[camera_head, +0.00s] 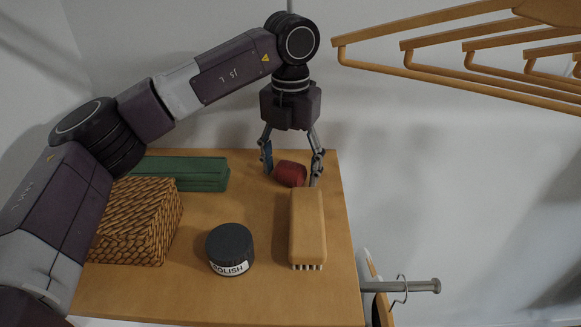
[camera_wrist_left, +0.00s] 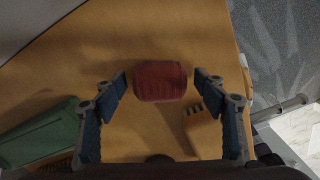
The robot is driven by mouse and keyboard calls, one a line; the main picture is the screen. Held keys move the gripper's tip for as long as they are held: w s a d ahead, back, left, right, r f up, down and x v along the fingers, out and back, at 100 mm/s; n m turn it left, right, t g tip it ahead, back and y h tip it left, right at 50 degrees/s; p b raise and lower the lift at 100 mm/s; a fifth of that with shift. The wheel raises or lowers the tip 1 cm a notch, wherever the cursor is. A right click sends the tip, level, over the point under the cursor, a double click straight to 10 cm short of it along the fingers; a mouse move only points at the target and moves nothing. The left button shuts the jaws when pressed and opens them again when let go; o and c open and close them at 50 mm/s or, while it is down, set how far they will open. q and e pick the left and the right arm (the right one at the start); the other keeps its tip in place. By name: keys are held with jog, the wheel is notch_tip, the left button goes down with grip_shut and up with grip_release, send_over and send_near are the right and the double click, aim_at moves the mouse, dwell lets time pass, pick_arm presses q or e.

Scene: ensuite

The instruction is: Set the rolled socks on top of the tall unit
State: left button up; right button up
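The rolled socks are a small dark red bundle (camera_head: 290,174). They appear to lie on the wooden top of the tall unit (camera_head: 190,296), near its far right corner. My left gripper (camera_head: 291,176) points down over them, with one finger on each side. In the left wrist view the socks (camera_wrist_left: 160,81) sit between the fingertips (camera_wrist_left: 162,77), with a small gap visible on both sides, so the gripper is open and not holding them. My right gripper is not in view.
A wooden brush (camera_head: 307,228) lies just in front of the socks. A dark polish tin (camera_head: 230,249), a woven box (camera_head: 138,221) and a green box (camera_head: 185,172) also stand on the top. Wooden hangers (camera_head: 450,65) hang at the upper right; a metal rail (camera_head: 410,286) is beside the unit.

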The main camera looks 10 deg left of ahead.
aim_at(291, 164)
pick_arm(q)
jog(key=shift+r, duration=0.3)
notch_tip(291, 164, up, 4)
jog(key=shift+r+b, duration=0.2)
jog(key=shift+b, duration=0.7)
notch_tip(291, 164, up, 7)
jog(key=shift+r, duration=0.15)
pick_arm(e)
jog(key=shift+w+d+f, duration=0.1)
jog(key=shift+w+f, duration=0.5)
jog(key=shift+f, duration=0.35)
